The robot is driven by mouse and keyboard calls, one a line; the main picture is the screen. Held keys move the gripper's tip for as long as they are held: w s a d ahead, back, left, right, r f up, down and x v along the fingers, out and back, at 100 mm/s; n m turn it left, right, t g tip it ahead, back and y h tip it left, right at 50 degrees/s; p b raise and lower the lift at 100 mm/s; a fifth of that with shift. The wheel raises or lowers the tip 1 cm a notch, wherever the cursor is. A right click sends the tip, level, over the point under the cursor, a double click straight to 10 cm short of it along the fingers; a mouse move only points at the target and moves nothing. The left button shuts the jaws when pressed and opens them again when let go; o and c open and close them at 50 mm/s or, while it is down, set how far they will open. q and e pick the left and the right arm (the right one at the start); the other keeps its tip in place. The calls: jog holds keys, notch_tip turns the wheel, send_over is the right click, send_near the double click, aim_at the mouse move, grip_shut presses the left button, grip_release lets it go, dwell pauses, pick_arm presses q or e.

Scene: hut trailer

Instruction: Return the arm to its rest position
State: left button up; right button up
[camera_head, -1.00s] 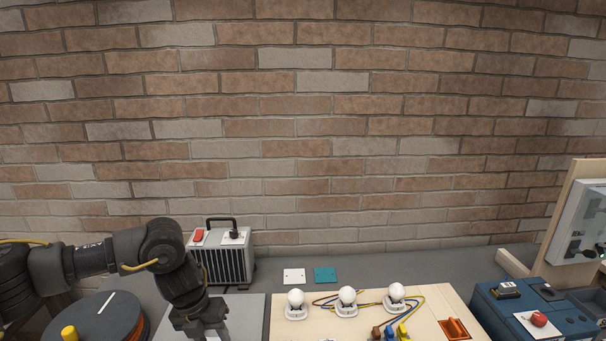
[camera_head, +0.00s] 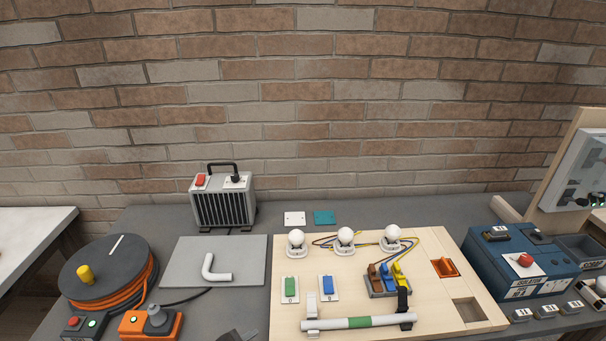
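Neither of my arms can be made out in the head view, and both grippers are out of sight. A small dark shape (camera_head: 238,335) shows at the bottom edge, left of the wooden board; I cannot tell what it is. The grey plate (camera_head: 180,258), with a bent white pipe (camera_head: 214,269) on it, is in full view. The wooden board (camera_head: 377,253) carries white bulbs, a green switch (camera_head: 289,289), a blue switch (camera_head: 327,287), coloured levers (camera_head: 386,276) and a white tube with a green band (camera_head: 359,322) across two clips.
A cable reel (camera_head: 103,268) and an orange box (camera_head: 149,325) stand at left. A grey finned box (camera_head: 223,204) is at the back. A blue case (camera_head: 524,266) with a red button and an upright panel (camera_head: 583,172) stand at right.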

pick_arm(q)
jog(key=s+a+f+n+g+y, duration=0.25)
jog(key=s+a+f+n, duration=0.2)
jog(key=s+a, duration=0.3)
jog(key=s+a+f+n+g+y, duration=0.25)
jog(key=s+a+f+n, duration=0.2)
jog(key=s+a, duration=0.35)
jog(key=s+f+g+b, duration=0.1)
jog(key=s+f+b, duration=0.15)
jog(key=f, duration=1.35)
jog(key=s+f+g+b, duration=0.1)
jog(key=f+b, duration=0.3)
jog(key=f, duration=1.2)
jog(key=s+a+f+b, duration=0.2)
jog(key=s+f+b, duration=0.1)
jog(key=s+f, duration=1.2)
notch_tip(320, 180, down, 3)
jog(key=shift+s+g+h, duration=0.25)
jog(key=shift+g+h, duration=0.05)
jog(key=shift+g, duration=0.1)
